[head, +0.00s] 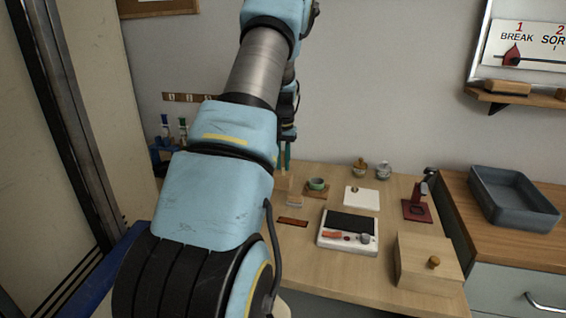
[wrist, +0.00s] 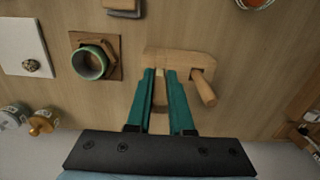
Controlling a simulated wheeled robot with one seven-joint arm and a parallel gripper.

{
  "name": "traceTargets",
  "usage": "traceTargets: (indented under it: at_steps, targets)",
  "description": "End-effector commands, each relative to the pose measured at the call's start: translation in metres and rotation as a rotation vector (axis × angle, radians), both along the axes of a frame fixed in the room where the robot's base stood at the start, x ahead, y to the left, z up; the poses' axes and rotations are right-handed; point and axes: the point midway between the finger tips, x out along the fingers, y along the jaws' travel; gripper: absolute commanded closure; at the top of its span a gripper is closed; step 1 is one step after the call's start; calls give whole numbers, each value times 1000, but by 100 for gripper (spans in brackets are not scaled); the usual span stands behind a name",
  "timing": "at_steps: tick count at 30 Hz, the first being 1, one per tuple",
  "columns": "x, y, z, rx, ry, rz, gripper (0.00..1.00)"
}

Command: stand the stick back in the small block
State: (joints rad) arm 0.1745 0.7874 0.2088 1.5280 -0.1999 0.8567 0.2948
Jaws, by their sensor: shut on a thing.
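My gripper (wrist: 162,80) shows teal fingers in the wrist view, closed on a narrow pale wooden piece (wrist: 160,92), which looks like the stick. Its lower end is hard to make out. Just past the fingertips lies a pale wooden block (wrist: 180,58), likely the small block, with a round wooden peg (wrist: 206,90) projecting at its right side. I cannot tell whether the held piece touches the block. In the head view my arm covers much of this area, and only part of the teal fingers (head: 287,157) shows.
A green cup (wrist: 88,62) on a square wooden base stands beside the block. A white tile (wrist: 22,46), a small grey-edged block (wrist: 123,5) and two lidded jars (head: 360,168) are near. A device (head: 348,230) and wooden box (head: 428,265) fill the table's right front.

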Motion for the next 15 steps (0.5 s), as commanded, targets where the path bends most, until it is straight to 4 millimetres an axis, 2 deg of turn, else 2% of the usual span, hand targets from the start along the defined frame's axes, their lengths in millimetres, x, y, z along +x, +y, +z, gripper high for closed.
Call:
traceTargets:
  at_steps: [11,12,15]
  targets:
    - [0,0,-1,0,0,0,100]
    - [0,0,-1,0,0,0,76]
    - [0,0,-1,0,0,0,65]
